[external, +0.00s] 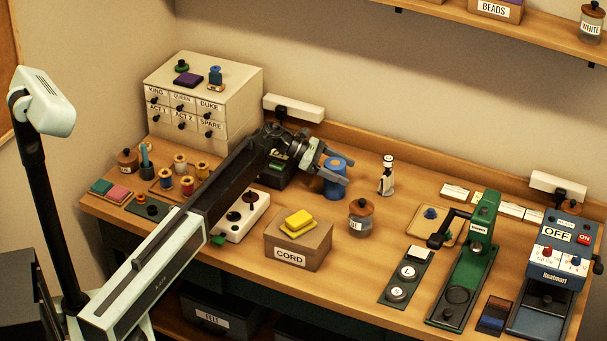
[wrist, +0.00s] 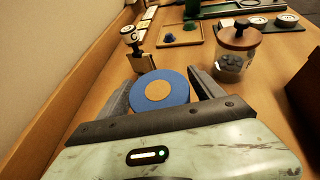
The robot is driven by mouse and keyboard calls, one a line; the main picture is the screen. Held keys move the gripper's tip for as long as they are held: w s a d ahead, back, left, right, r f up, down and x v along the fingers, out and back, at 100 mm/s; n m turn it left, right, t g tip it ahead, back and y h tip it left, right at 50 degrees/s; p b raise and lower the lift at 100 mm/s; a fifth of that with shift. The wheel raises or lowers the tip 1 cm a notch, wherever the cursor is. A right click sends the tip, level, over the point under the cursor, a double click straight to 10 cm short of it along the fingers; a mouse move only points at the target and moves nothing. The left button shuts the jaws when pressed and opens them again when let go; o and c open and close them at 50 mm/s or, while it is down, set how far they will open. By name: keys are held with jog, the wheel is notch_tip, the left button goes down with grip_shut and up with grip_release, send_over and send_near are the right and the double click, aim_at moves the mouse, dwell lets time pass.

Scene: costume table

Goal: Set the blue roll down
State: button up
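The blue roll (external: 334,187) is an upright blue cylinder at the back middle of the table in the external view. In the wrist view the blue roll (wrist: 181,98) shows its round top with a tan centre. My gripper (external: 345,173) has its two fingers on either side of the roll, and they look closed against it. In the wrist view my gripper (wrist: 165,76) also frames the roll closely. Its underside is hidden, so I cannot tell whether it touches the table.
The CORD box (external: 297,250) is in front. Bare wood (external: 350,265) lies to the right of that box.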

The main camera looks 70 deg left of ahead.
jog(key=shift+r, duration=0.2)
jog(key=shift+s+a+r+p, duration=0.15)
jog(key=shift+s+r+p, duration=0.1)
jog(key=shift+p, duration=0.15)
jog(key=p+v, duration=0.4)
jog(key=v, duration=0.7)
